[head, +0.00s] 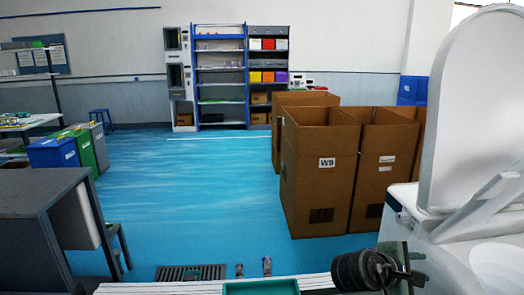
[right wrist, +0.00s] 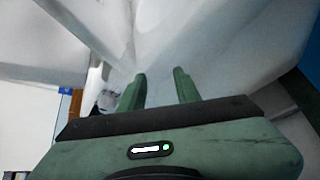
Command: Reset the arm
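My right gripper (head: 408,266) is at the bottom right of the head view, beside the white toilet (head: 482,110) with its raised lid. In the right wrist view its two green fingers (right wrist: 159,74) stand apart with nothing held between them. Smooth white curved surfaces (right wrist: 215,45) fill the view past the fingertips. I cannot tell whether the fingers touch them. My left gripper is not in view.
Tall cardboard boxes (head: 318,165) stand left of the toilet. A dark grey cabinet (head: 40,200) is at the left, with blue and green bins (head: 55,153) behind it. Shelves (head: 220,80) line the back wall. The blue floor (head: 190,190) in the middle is clear.

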